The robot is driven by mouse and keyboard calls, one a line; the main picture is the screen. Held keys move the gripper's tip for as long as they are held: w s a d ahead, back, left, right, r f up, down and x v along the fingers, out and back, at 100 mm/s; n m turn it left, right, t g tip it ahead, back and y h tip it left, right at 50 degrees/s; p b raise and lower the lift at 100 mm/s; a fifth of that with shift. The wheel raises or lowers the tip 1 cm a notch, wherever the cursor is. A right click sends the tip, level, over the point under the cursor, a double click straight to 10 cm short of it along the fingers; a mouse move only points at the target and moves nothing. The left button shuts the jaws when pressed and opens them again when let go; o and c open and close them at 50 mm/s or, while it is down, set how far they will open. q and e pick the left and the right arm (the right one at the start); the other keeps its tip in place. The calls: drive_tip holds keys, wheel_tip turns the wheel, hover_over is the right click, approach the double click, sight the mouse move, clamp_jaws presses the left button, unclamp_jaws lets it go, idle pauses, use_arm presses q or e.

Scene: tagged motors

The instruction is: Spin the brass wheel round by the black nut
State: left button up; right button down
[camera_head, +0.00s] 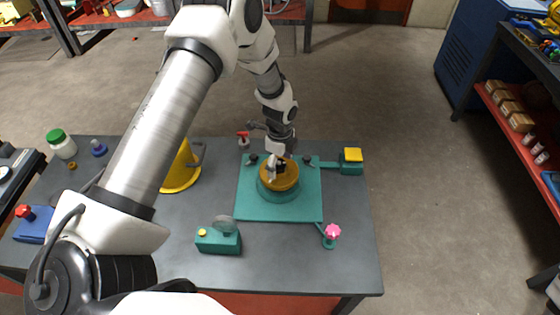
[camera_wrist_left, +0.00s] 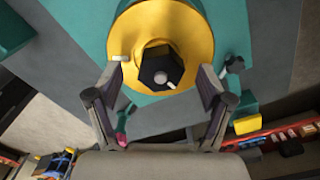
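The brass wheel (camera_head: 290,183) sits on a round teal base on a teal plate, below my left gripper (camera_head: 279,165). In the left wrist view the wheel (camera_wrist_left: 193,42) shows from above, with the black nut (camera_wrist_left: 153,68) on it and a pale peg near its left rim. The nut (camera_head: 281,168) is partly hidden in the head view. In the left wrist view my left gripper (camera_wrist_left: 160,76) is open, one finger on each side of the nut, with gaps between. I cannot tell whether the fingertips are level with the nut. My right gripper is not in view.
The teal plate (camera_head: 250,210) lies on the grey table (camera_head: 345,265). Around it stand a pink knob (camera_head: 332,231), a yellow-topped block (camera_head: 352,156), a teal block with a grey disc (camera_head: 219,239) and a yellow cone-like piece (camera_head: 180,175). Shelves stand at the right.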

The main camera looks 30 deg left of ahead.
use_arm(q)
drive_tip(key=c, duration=0.8)
drive_tip(key=m, duration=0.1)
drive_tip(key=m+b, duration=0.2)
drive_tip(key=shift+f+m, duration=0.25)
drive_tip(key=shift+m, duration=0.15)
drive_tip(key=shift+m+b, duration=0.35)
drive_tip(key=shift+m, duration=0.75)
drive_tip(key=shift+c, duration=0.2)
drive_tip(key=m, duration=0.4)
drive_tip(key=shift+s+r+b, duration=0.1)
drive_tip(key=shift+r+b, duration=0.05)
drive_tip(key=shift+b, duration=0.25)
drive_tip(key=m, duration=0.5)
drive_tip(key=shift+s+a+r, duration=0.1)
drive_tip(key=o, duration=1.2)
